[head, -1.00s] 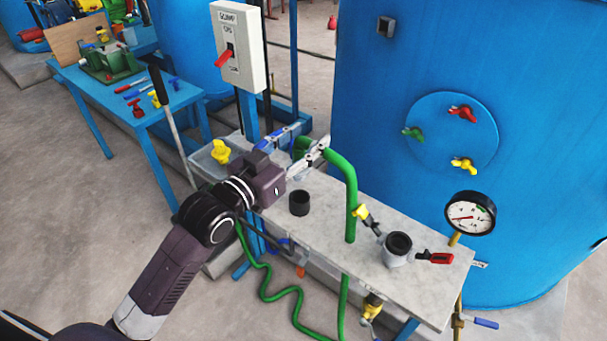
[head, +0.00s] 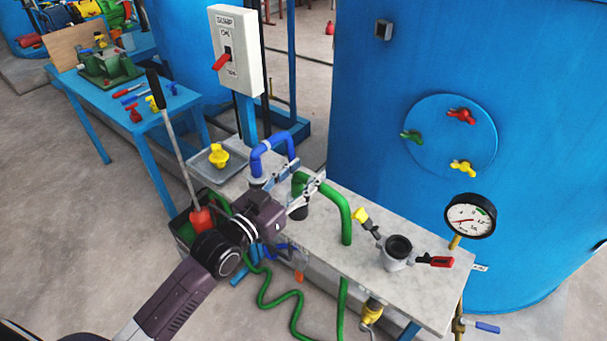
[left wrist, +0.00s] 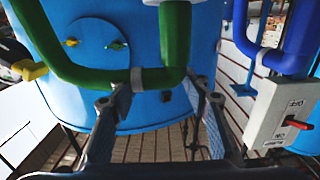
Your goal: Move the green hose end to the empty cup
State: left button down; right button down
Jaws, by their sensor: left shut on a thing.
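The green hose (head: 338,208) rises from the bench and bends over to the left, its end pointing down. My left gripper (head: 309,172) is shut on it near that end; the hose also crosses between the fingers in the left wrist view (left wrist: 100,78), with a grey collar (left wrist: 151,80) on it. A dark cup (head: 301,212) on the bench is directly below the hose end and partly hidden by the gripper. I cannot tell whether the end is inside it. Another open cup (head: 398,247), with red and yellow levers, stands empty to the right. My right gripper is not in view.
A blue hose (head: 273,142) arches close behind my gripper. A tray with a yellow fitting (head: 219,156) lies at the bench's left end. A pressure gauge (head: 470,215) stands at the right end. The blue tank (head: 370,110) rises behind the bench (head: 370,275).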

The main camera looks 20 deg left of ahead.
pick_arm(q)
jog(key=shift+f, duration=0.3)
jog(key=c, duration=1.1)
grip_release()
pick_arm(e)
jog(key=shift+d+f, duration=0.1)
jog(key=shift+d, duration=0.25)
pick_arm(q)
jog(key=shift+r, duration=0.3)
jog(key=shift+b+v, duration=0.55)
jog(key=shift+v, duration=5.45)
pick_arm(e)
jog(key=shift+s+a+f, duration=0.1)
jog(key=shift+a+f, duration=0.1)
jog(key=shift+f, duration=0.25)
pick_arm(q)
jog(key=shift+r, duration=0.2)
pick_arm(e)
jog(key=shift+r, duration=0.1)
